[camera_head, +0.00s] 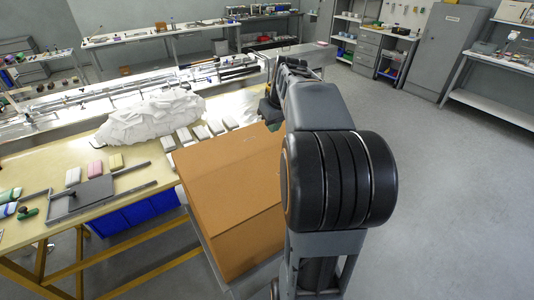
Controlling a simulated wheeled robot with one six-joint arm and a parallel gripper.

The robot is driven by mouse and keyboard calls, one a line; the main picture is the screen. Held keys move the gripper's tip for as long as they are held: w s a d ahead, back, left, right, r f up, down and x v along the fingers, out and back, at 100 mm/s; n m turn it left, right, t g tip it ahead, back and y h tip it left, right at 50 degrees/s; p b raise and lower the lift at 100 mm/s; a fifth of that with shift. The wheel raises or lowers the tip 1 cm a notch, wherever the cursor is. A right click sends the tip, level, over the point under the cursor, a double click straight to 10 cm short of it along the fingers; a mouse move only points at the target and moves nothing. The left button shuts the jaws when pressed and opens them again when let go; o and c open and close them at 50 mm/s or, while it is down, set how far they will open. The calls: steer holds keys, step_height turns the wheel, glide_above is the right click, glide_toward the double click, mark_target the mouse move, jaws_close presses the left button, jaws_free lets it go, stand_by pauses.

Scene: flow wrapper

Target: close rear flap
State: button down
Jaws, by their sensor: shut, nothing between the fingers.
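A brown cardboard box (225,180) stands in the middle of the camera_head view, beside the long work table. Its large upper panel lies flat or slightly sloped. A fold or edge separates it from a second brown panel (250,243) nearer to me. I cannot tell for certain which panel is the rear flap. My arm covers the box's right side. My gripper (270,116) is at the far end of the box, partly hidden behind my arm. It is shut and holds nothing; its fingertips are not clear, nor whether it touches the box.
The work table (140,178) on the left carries a crumpled white sheet (150,118), several pale packs (183,134) and a dark grey tray (90,193). A blue bin (130,216) is below it. The grey floor (430,200) on the right is clear.

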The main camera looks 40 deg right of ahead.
steer(key=p, duration=0.1)
glide_toward(265, 156)
steer(key=x, duration=0.5)
steer(key=shift+w, duration=0.15)
steer(key=shift+w+f, duration=0.1)
steer(key=shift+f, duration=0.6)
steer(key=shift+d, duration=0.1)
